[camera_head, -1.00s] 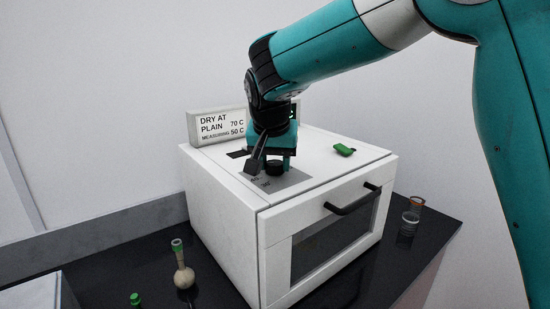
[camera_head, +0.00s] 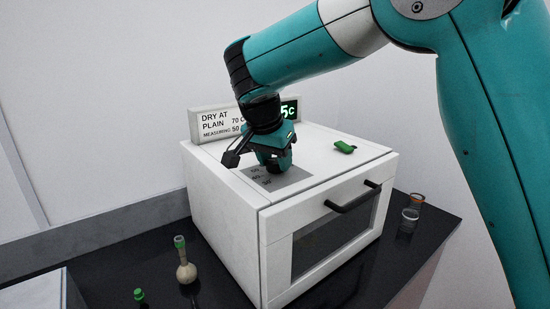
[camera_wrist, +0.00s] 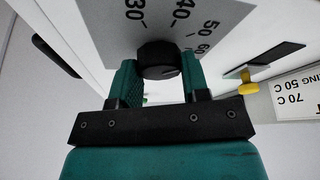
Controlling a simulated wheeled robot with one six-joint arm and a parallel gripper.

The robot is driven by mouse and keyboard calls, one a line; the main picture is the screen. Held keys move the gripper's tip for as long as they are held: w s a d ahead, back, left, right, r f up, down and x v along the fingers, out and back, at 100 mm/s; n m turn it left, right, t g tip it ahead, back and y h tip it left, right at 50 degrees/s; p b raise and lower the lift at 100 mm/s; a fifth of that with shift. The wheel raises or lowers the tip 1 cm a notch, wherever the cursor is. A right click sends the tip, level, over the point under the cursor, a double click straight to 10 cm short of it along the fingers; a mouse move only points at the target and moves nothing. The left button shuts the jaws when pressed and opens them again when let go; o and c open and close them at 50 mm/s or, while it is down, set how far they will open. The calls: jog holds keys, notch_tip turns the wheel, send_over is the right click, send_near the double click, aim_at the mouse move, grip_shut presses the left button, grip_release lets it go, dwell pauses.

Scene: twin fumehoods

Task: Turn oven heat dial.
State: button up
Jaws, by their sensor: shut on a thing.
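The white oven (camera_head: 225,205) stands on the dark bench, with a dial plate (camera_head: 290,181) on its top. My gripper (camera_head: 275,163) is down on that plate. In the wrist view, the round black dial (camera_wrist: 158,58) sits between the two teal fingers of my gripper (camera_wrist: 158,75), which are shut on it. The printed numbers 30, 40, 50 and 60 show around the dial. In the head view the dial is mostly hidden by my gripper. A green display (camera_head: 289,110) behind the arm shows "5C"; the rest is covered.
A sign (camera_head: 213,124) reads "DRY AT PLAIN 70 C, MEASURING 50". A green object (camera_head: 345,146) lies on the oven top, right of my gripper. A flask (camera_head: 186,268) and green cap (camera_head: 139,295) are front left. A glass vessel (camera_head: 411,215) stands at right.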

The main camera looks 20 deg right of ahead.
jog(key=shift+r, duration=0.1)
jog(key=o, duration=0.9)
jog(key=shift+d, duration=0.1)
jog(key=p+v, duration=0.5)
jog(key=v, duration=1.2)
jog(key=shift+s, duration=0.1)
